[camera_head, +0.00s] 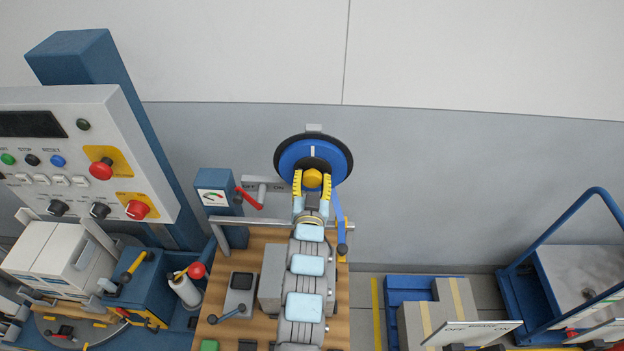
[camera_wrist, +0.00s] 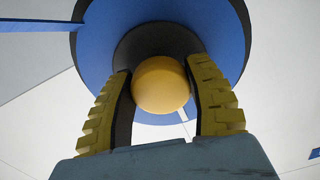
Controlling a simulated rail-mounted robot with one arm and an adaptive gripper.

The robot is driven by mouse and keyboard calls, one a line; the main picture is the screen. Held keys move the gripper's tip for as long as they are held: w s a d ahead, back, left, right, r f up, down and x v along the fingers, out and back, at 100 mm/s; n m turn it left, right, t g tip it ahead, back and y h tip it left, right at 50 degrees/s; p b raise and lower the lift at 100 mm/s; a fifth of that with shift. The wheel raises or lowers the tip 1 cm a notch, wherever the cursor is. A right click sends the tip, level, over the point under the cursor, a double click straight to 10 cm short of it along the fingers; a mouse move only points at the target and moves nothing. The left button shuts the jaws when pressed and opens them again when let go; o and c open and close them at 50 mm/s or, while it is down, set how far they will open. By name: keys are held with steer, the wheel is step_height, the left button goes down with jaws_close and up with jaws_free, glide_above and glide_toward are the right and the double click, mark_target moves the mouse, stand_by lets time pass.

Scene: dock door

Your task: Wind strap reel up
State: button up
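The strap reel (camera_head: 289,157) is a blue disc with a black rim, mounted upright near the grey wall. A yellow round knob (camera_head: 313,178) stands out from its dark hub. My gripper (camera_head: 312,176) is at the hub, one yellow ribbed finger on each side of the knob. In the wrist view the fingers (camera_wrist: 161,85) meet the yellow ball (camera_wrist: 161,86) on both sides, in front of the blue disc (camera_wrist: 100,30).
A blue gauge box (camera_head: 213,197) with a red lever (camera_head: 250,198) stands left of the reel. A control panel (camera_head: 80,150) stands farther left. A wooden worktop (camera_head: 255,237) lies below. Cartons (camera_head: 425,320) and a blue cart (camera_head: 530,290) are at the lower right.

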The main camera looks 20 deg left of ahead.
steer(key=o, duration=0.4)
steer(key=shift+o, duration=0.2)
steer(key=v, duration=1.2)
steer(key=shift+d, duration=0.15)
stand_by(0.4)
